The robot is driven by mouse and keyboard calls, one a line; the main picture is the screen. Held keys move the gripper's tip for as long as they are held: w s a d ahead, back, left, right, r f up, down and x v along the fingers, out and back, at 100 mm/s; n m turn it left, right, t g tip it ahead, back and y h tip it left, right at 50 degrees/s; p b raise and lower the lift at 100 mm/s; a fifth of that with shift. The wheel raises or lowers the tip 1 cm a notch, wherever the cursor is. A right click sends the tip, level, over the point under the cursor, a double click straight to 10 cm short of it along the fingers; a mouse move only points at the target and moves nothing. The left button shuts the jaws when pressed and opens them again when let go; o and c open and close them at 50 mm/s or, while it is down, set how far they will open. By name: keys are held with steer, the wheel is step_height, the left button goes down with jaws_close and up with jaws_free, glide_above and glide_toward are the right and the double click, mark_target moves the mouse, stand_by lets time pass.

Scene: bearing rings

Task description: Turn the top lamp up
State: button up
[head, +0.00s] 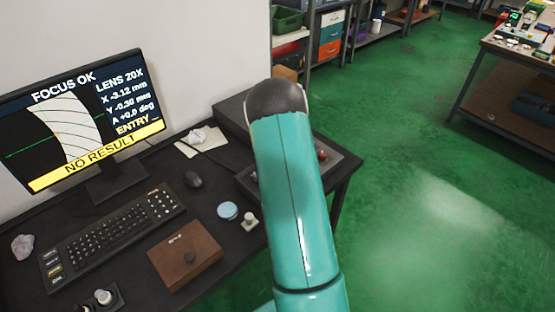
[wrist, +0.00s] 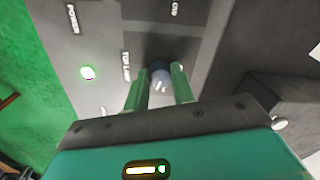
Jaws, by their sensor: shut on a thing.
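In the wrist view a grey control panel (wrist: 95,25) fills the upper middle. A dark round knob with a bluish-grey face (wrist: 160,74) stands on it beside a label that seems to read TOP LAMP (wrist: 127,66). My gripper (wrist: 159,84) has its two green fingers on either side of this knob, shut on it. The small mark on the knob is too blurred to read its setting. In the head view my teal arm hides the gripper and most of the control box (head: 343,160); the knob does not show there.
A red button (head: 322,155) shows beside my arm. Green floor lies right.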

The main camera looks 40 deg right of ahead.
steer(key=o, duration=1)
steer(key=shift+r, duration=0.1)
step_height(320, 180, up, 14)
steer(key=shift+s, duration=0.25)
steer(key=shift+d+f, duration=0.1)
steer(key=shift+f, duration=0.1)
